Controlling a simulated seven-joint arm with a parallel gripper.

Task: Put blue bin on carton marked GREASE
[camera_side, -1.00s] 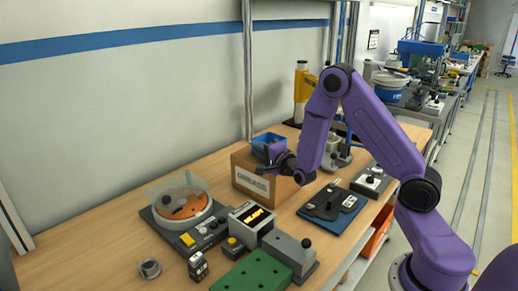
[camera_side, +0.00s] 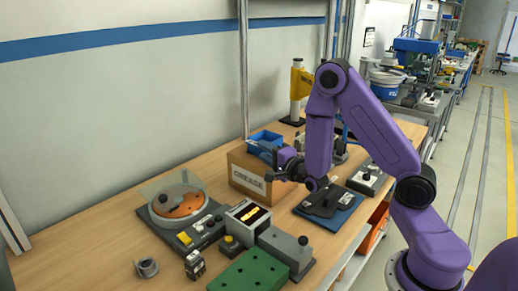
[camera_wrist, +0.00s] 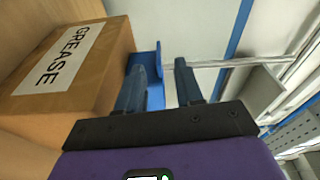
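The brown carton (camera_side: 236,173) stands on the bench with a white label reading GREASE facing the side camera. Its label also shows in the wrist view (camera_wrist: 58,58). The blue bin (camera_side: 266,138) is on top of the carton, apparently resting on it, partly hidden by my gripper in the side view. In the wrist view the blue bin (camera_wrist: 156,95) shows beyond the fingers, partly covered by the left one. My gripper (camera_wrist: 161,75) is open, its fingers apart at the bin's near side. Whether a finger touches the bin I cannot tell.
A dark fixture on a blue plate (camera_side: 328,205) lies to the right. Bare bench is at left.

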